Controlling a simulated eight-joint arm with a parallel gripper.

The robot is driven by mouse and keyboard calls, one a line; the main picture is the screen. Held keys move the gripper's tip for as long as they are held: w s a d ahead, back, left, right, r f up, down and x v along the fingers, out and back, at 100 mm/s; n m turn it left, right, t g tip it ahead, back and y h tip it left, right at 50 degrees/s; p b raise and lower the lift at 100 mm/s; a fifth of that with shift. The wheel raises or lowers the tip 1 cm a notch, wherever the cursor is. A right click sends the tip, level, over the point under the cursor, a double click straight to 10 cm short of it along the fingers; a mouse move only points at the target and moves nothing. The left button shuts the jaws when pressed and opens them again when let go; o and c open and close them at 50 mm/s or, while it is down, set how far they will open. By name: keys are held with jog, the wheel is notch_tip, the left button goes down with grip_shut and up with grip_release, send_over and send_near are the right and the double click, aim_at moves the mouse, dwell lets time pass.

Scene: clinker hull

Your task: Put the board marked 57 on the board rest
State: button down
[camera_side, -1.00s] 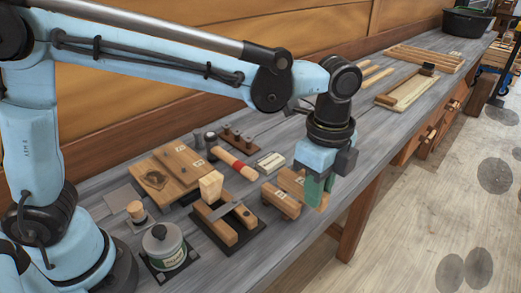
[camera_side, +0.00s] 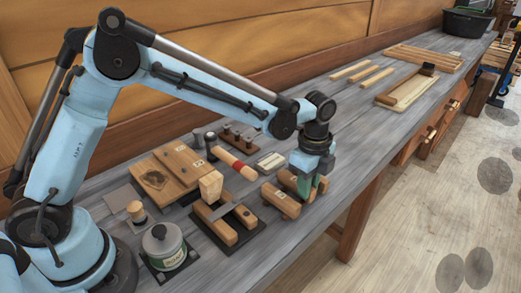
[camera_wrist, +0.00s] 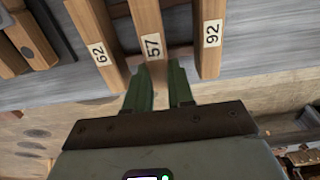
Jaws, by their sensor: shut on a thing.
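The board marked 57 (camera_wrist: 148,22) is a long wooden bar between similar boards marked 62 (camera_wrist: 92,25) and 92 (camera_wrist: 208,25). In the wrist view my gripper (camera_wrist: 160,75) has its green fingers on either side of the near end of the 57 board, shut on it. In the side view my gripper (camera_side: 308,190) is low at the front edge of the bench, over the group of boards (camera_side: 281,201), and hides part of them. The 57 board still lies in line with its neighbours; whether it is lifted I cannot tell. I cannot tell for sure which thing is the board rest.
A dark base with wooden blocks and a mallet (camera_side: 210,187) stands left of the boards. Behind are a red-banded roller (camera_side: 236,165) and a pegged block (camera_side: 238,138). A pale tray (camera_side: 410,95) and several long boards (camera_side: 425,58) lie farther right. Bench between is mostly clear.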

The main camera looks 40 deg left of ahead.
jog(key=shift+f, duration=0.4)
jog(key=c, duration=1)
grip_release()
notch_tip(320, 180, up, 11)
jog(key=s+a+r+n+t, duration=0.3)
jog(key=s+a+r+n, duration=0.1)
jog(key=s+a+n, duration=0.4)
jog(key=s+a+f+n+t, duration=0.1)
jog(key=s+a+n, duration=0.1)
jog(key=n, duration=0.1)
jog(key=s+a+f+n+t, duration=0.1)
jog(key=s+a+n, duration=0.1)
jog(key=n, duration=0.1)
jog(key=s+a+f+n+t, duration=0.1)
jog(key=s+a+n, duration=0.1)
jog(key=s+n, duration=0.1)
jog(key=shift+f+t, duration=0.1)
jog(key=shift+t, duration=0.3)
jog(key=shift+s+a+f+n, duration=0.1)
jog(key=shift+s+f+n, duration=0.15)
jog(key=shift+n, duration=0.25)
